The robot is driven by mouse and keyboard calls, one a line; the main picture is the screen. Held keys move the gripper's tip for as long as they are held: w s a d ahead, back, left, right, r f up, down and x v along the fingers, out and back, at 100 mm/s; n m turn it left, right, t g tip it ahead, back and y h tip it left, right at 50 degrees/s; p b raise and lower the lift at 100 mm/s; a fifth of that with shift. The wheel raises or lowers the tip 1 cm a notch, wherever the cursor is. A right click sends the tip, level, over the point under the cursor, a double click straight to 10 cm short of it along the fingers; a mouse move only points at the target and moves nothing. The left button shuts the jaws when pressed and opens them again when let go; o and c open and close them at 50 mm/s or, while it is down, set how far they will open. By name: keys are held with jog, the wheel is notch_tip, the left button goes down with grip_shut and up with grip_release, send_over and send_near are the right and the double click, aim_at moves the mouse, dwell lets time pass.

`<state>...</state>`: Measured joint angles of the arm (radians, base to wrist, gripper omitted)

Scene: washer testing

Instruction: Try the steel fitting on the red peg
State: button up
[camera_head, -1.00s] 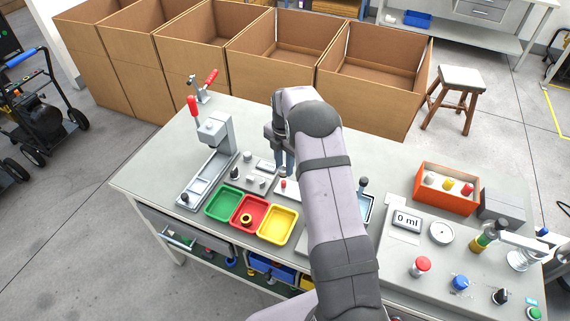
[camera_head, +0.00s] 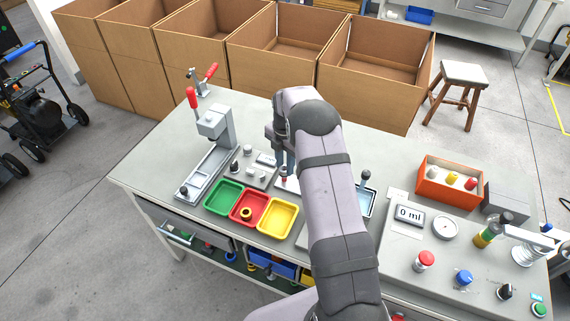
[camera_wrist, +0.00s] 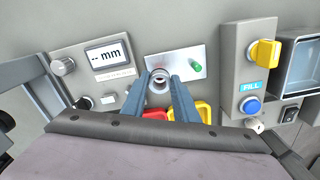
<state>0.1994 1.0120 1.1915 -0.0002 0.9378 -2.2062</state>
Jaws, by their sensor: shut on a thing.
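My gripper (camera_wrist: 160,90) is shut on the steel fitting (camera_wrist: 159,75), a small grey ring seen from above between the fingertips. The pale plate (camera_wrist: 182,62) is under it, with a green peg (camera_wrist: 196,66) standing to the right. In the head view my gripper (camera_head: 285,168) points down at the same plate, and the red peg (camera_head: 284,179) shows as a small red spot at the fingertips. In the wrist view the red peg is hidden by the fitting and fingers. I cannot tell whether the fitting is around the peg or just above it.
Green (camera_head: 223,194), red (camera_head: 248,208) and yellow (camera_head: 277,216) trays stand in front; a brass-coloured ring lies in the red one. A gauge box (camera_wrist: 107,55) is left of the plate. A switch box (camera_wrist: 248,70) stands to the right in the wrist view. A press (camera_head: 213,140) stands further left.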

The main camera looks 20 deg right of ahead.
jog(key=shift+f, duration=0.25)
jog(key=shift+f+b, duration=0.3)
jog(key=shift+b, duration=0.05)
jog(key=shift+f+b, duration=0.7)
jog(key=shift+f, duration=0.5)
jog(key=shift+r, duration=0.15)
dwell(0.3)
jog(key=shift+r+p, duration=1.75)
jog(key=shift+r, duration=0.85)
